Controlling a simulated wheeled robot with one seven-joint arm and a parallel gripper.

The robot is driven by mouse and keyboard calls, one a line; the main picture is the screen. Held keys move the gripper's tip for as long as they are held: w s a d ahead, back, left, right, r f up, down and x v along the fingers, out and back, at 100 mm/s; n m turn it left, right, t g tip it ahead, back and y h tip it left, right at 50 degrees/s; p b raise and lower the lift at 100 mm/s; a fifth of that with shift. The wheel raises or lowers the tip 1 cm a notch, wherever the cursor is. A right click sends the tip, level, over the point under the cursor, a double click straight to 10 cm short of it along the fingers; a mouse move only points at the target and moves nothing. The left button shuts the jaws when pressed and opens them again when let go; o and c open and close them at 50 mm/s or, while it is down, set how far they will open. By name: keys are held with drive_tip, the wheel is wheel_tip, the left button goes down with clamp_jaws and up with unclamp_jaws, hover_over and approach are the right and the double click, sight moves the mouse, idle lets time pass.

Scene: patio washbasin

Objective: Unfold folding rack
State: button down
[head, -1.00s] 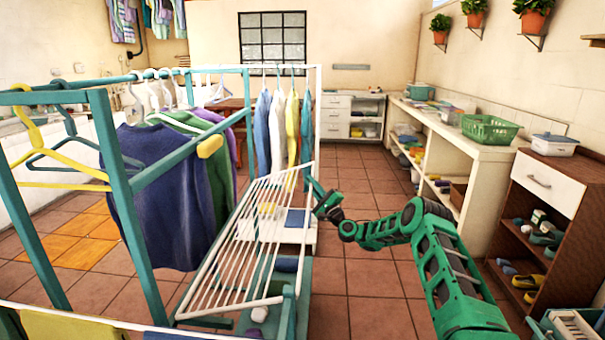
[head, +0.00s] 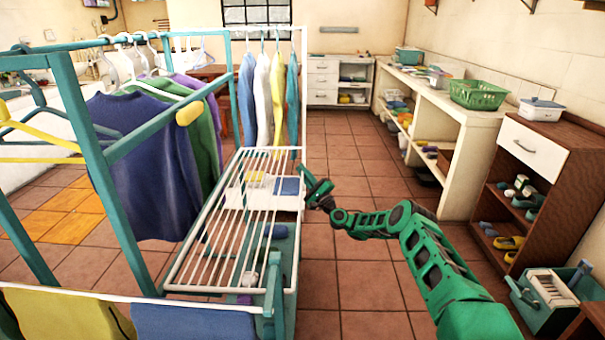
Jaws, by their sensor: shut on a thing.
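The folding rack is a white slatted panel (head: 245,215) on the right side of a teal clothes frame (head: 150,140). The panel lies roughly level, above a lower shelf with folded cloths. My gripper (head: 318,188) is at the panel's far right corner, shut on the rack's edge. The fingertips are small here, and the exact contact is hard to make out.
Clothes hang on the frame, including a blue sweater (head: 145,165). A white counter (head: 460,125) with a green basket (head: 478,94) and a brown cabinet (head: 545,185) stand at right. The tiled floor (head: 345,260) between is clear.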

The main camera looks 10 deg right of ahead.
drive_tip(key=shift+w+d+r, duration=0.1)
drive_tip(key=shift+d, duration=0.15)
drive_tip(key=c, duration=2.2)
unclamp_jaws()
drive_tip(key=shift+o, duration=0.2)
drive_tip(key=shift+a, duration=0.15)
drive_tip(key=v, duration=1.1)
drive_tip(key=shift+w+a+h, duration=0.1)
drive_tip(key=shift+w+h, duration=0.05)
drive_tip(key=shift+h, duration=0.15)
